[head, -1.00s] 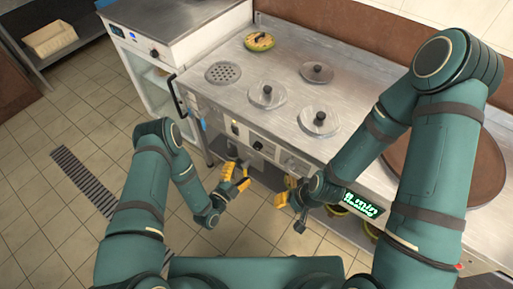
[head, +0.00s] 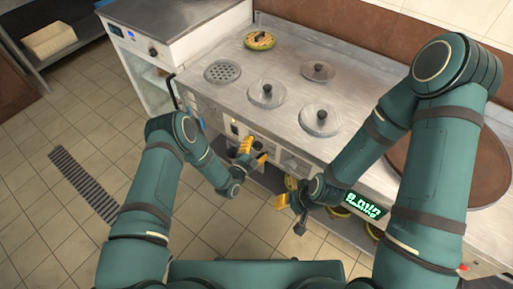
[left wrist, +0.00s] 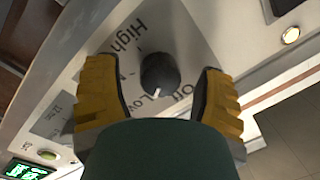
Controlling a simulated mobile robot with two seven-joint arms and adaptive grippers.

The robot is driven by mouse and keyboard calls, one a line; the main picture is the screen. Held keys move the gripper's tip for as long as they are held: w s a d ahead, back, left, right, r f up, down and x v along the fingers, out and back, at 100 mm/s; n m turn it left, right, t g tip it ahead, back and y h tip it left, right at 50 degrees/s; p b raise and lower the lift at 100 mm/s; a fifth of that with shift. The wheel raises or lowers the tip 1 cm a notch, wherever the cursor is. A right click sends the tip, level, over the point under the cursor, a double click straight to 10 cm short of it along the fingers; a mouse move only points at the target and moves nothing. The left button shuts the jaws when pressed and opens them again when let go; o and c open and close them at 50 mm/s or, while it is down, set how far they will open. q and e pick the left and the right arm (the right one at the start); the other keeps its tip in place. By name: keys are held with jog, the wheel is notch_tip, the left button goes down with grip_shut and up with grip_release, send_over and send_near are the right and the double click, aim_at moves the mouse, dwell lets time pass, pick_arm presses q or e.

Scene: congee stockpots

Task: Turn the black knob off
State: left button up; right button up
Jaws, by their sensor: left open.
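The black knob (left wrist: 160,73) sits on the front panel of the counter, with printed High, Low and Off around it in the left wrist view. Its white mark points down in that view, toward the Low and Off lettering. My left gripper (left wrist: 158,82) is open, with one yellow finger on each side of the knob and a gap at both sides. In the head view my left gripper (head: 254,152) is at the front panel and hides the knob. My right gripper (head: 284,192) is lower and to the right, in front of the counter; its jaws are unclear.
The steel counter (head: 225,98) carries several round lids and a perforated drain. Another knob (head: 290,165) is right of my left gripper. A green lit display (head: 361,205) shows near my right arm. A white cabinet (head: 150,85) stands at left; tiled floor is free there.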

pick_arm(q)
grip_shut()
jog(key=n, duration=0.6)
jog(key=shift+g, duration=0.3)
jog(key=n, duration=0.5)
jog(key=shift+r+g, duration=0.1)
jog(key=shift+g, duration=0.2)
jog(key=shift+n, duration=0.4)
grip_release()
